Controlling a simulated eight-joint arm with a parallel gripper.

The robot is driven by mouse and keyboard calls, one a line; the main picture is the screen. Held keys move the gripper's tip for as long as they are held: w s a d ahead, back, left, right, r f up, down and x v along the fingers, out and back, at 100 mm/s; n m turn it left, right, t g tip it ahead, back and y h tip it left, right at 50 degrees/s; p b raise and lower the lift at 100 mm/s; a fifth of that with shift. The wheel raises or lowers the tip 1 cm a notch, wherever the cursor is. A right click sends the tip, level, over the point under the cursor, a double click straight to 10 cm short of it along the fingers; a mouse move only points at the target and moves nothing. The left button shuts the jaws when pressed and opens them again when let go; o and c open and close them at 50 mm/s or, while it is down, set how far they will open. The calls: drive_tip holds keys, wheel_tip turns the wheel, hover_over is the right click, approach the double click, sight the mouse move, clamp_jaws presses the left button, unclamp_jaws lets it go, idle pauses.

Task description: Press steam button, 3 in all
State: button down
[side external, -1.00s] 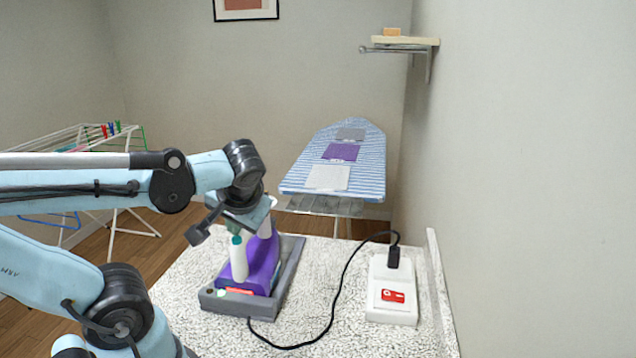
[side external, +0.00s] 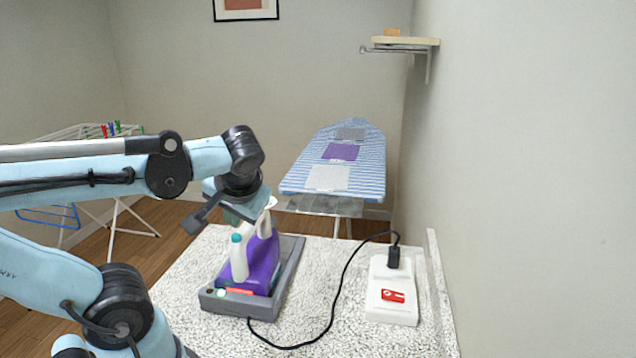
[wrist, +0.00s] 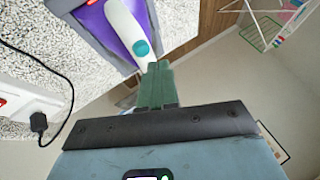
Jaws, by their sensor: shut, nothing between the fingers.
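A purple iron (side external: 262,262) with a white handle stands on a grey base (side external: 288,285) on the speckled table. A teal steam button (side external: 236,239) caps the near end of the handle; it also shows in the wrist view (wrist: 142,47). My gripper (side external: 232,217) is just above the handle's button end. In the wrist view, its green fingers (wrist: 158,72) are shut with nothing between them, and their tips point close to the button. They appear slightly apart from it. A small green light (side external: 221,294) shows on the base's front edge.
A black cord (side external: 335,300) runs from the base to a white power box (side external: 392,312) with a red switch (side external: 393,296). Behind is an ironing board (side external: 365,185) with folded cloths. A drying rack (side external: 120,210) stands left, a wall at right.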

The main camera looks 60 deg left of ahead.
sight(238, 237)
drive_tip(key=shift+r, duration=0.1)
drive_tip(key=shift+r, duration=2.4)
drive_tip(key=w+d+f+m+t+h, duration=0.6)
drive_tip(key=w+d+f+m+h, duration=0.1)
drive_tip(key=d, duration=0.5)
wheel_tip(238, 237, down, 2)
drive_tip(key=shift+w+d, duration=0.4)
drive_tip(key=shift+w, duration=0.35)
